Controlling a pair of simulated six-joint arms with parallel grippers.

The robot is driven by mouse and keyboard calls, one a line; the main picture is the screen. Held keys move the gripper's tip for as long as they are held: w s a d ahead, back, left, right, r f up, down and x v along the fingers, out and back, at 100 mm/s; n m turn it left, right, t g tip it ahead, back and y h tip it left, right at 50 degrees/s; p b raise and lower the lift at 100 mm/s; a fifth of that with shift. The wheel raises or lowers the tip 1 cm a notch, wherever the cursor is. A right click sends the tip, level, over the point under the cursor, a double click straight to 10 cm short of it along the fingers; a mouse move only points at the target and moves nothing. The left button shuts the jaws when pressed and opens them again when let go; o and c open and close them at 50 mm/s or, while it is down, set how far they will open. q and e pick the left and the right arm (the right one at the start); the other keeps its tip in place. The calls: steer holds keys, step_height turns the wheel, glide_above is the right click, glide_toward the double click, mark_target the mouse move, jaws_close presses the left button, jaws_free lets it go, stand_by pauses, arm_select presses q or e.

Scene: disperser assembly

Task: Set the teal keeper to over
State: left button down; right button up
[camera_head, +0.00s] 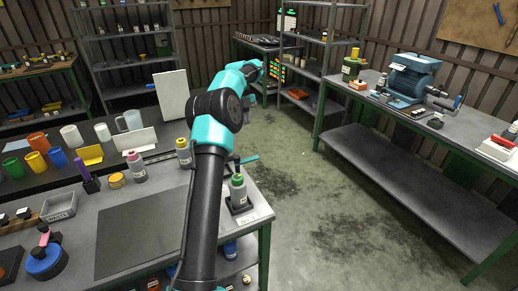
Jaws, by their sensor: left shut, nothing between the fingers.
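The teal keeper (249,158) is a small flat teal bar beside the dark top of a green-collared bottle (238,193). The bottle stands upright on a dark base (243,210) at the right corner of the near bench. The bar sticks out to the right of the bottle top; its inner end is partly hidden. My left arm rises across the bench just left of the bottle. My left gripper (252,98) is at its far end, mostly hidden behind the wrist, beyond and above the bottle; it is shut and empty. My right gripper is out of view.
A dark mat (139,232) lies in front, bare. Several cups line the back. Open floor (335,190) lies right of the bench.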

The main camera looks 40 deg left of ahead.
arm_select(q)
steer(key=s+d+f, duration=0.2)
steer(key=d+f, duration=0.5)
steer(key=f, duration=0.2)
steer(key=shift+s+d+f, duration=0.15)
steer(key=shift+s, duration=0.1)
stand_by(0.5)
steer(key=shift+d, duration=0.15)
steer(key=shift+d+m, duration=0.15)
steer(key=shift+m, duration=0.15)
stand_by(0.3)
